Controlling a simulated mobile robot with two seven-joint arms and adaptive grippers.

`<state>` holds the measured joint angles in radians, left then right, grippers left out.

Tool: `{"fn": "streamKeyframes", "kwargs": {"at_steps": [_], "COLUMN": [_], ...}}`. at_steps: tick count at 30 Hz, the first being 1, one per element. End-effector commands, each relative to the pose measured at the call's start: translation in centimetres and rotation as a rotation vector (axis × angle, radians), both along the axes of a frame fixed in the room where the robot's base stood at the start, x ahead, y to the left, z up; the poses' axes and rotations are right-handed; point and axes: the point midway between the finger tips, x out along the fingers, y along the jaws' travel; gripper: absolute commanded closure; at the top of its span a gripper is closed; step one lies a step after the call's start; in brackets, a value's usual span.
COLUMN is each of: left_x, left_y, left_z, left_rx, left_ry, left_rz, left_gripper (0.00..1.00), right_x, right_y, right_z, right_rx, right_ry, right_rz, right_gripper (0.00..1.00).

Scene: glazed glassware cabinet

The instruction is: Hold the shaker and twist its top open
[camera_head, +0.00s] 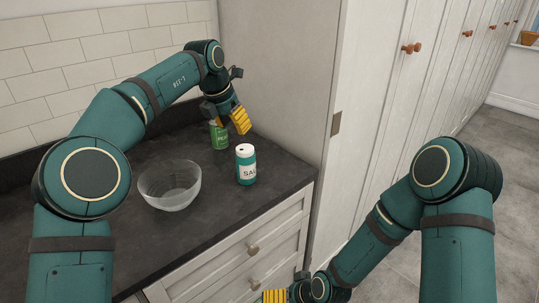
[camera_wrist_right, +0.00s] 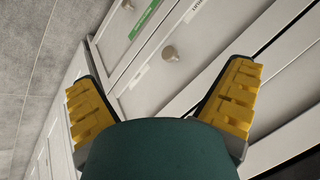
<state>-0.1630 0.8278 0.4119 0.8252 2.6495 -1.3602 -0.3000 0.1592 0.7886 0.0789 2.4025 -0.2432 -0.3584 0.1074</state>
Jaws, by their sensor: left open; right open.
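A green shaker (camera_head: 219,135) with partly hidden lettering stands upright at the back of the dark counter. A teal and white shaker (camera_head: 246,165), lettered "SAL", stands upright in front of it, its pale top in place. My left gripper (camera_head: 236,121) is open, its yellow fingers just above and beside the green shaker, covering part of it; whether they touch cannot be told. My right gripper (camera_head: 276,297) is at the bottom edge, low in front of the drawers. In the right wrist view it (camera_wrist_right: 162,85) is open and empty, facing drawer fronts.
A clear glass bowl (camera_head: 170,186) sits on the counter (camera_head: 215,220), left of the teal and white shaker. A tall cabinet side (camera_head: 275,70) bounds the counter on the right. Drawers with round knobs (camera_head: 253,249) are below. The counter's front strip is clear.

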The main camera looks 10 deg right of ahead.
Motion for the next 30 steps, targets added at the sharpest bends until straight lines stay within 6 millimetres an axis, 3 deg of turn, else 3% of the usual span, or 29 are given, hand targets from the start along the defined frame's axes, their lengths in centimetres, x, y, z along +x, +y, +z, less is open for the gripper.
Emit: {"fn": "streamKeyframes", "kwargs": {"at_steps": [1,6,15,22,26,30], "left_x": [0.0,0.0,0.0,0.0,0.0,0.0], "left_y": [0.0,0.0,0.0,0.0,0.0,0.0], "left_z": [0.0,0.0,0.0,0.0,0.0,0.0], "left_rx": [0.000,0.000,0.000,0.000,0.000,0.000], "left_ry": [0.000,0.000,0.000,0.000,0.000,0.000], "left_rz": [0.000,0.000,0.000,0.000,0.000,0.000], "left_gripper": [0.54,0.54,0.54,0.54,0.54,0.54], "right_x": [2.4,8.9,17.1,20.2,20.9,21.4], "right_y": [0.2,1.1,1.0,0.2,-0.2,0.0], "right_z": [1.5,7.1,18.8,26.2,28.3,29.0], "right_rx": [0.020,0.069,0.057,-0.010,-0.040,-0.051], "right_ry": [-0.072,-0.299,-0.669,-0.866,-0.921,-0.941], "right_rz": [0.023,0.124,0.319,0.444,0.481,0.497], "right_gripper": [0.00,0.00,0.00,0.00,0.00,0.00]}}
